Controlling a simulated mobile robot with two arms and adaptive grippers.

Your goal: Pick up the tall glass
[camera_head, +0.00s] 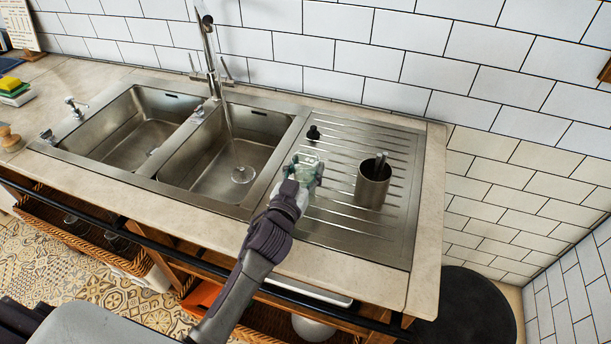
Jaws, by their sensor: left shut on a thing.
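The tall glass (306,163) is clear with a pale greenish tint and is at the left part of the ribbed steel drainboard. My left gripper (305,173) reaches in from the front and is shut on it, one finger on each side. The gripper hides the glass's lower part, so I cannot tell whether it touches the drainboard. My right gripper is not in view.
A steel cup (371,190) with a utensil in it stands close to the right of the glass. A small black stopper (313,133) is behind it. The double sink (215,165) with running tap water lies to the left.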

